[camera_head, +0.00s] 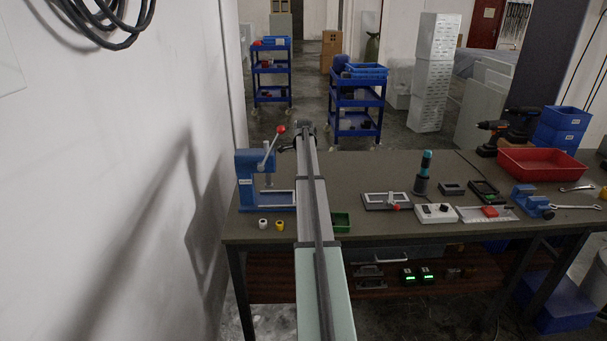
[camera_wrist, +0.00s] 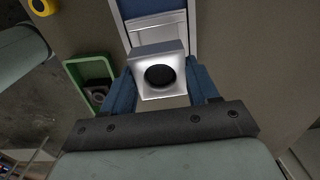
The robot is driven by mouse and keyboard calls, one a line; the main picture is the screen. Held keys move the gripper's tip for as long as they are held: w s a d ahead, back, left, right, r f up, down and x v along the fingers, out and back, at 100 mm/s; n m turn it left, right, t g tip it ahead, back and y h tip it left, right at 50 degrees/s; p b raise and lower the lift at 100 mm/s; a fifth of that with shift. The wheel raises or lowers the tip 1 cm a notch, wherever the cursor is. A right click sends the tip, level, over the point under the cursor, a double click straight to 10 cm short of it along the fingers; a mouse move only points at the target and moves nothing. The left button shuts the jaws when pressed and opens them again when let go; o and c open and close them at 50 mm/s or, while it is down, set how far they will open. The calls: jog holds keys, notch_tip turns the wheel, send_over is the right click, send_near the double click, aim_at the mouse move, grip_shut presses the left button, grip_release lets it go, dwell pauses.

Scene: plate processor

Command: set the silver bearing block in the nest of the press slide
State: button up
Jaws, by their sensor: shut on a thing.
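The silver bearing block (camera_wrist: 158,51) is a square metal block with a round dark bore. In the wrist view my gripper (camera_wrist: 162,84) is shut on it, one blue finger on each side. The pale press slide (camera_wrist: 155,32) with its raised edges lies just beyond the block, in front of the blue press base. The block covers part of the slide, so the nest is largely hidden and I cannot tell whether they touch. In the head view the blue press (camera_head: 247,180) with its red-knobbed lever stands at the bench's left end. My arm hides the gripper and block there.
A green tray (camera_wrist: 72,67) with a dark part in it lies left of the gripper. A yellow ring (camera_head: 280,225) and a white ring (camera_head: 263,223) stand before the press. A fixture plate (camera_head: 375,204) and several tools lie farther right. The wall is close on the left.

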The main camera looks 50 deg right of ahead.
jog(key=shift+f, duration=2.65)
jog(key=shift+f, duration=0.65)
jog(key=o, duration=1.4)
jog(key=shift+o, duration=0.2)
jog(key=shift+r, duration=0.1)
jog(key=shift+r, duration=3.9)
jog(key=shift+s+r, duration=0.1)
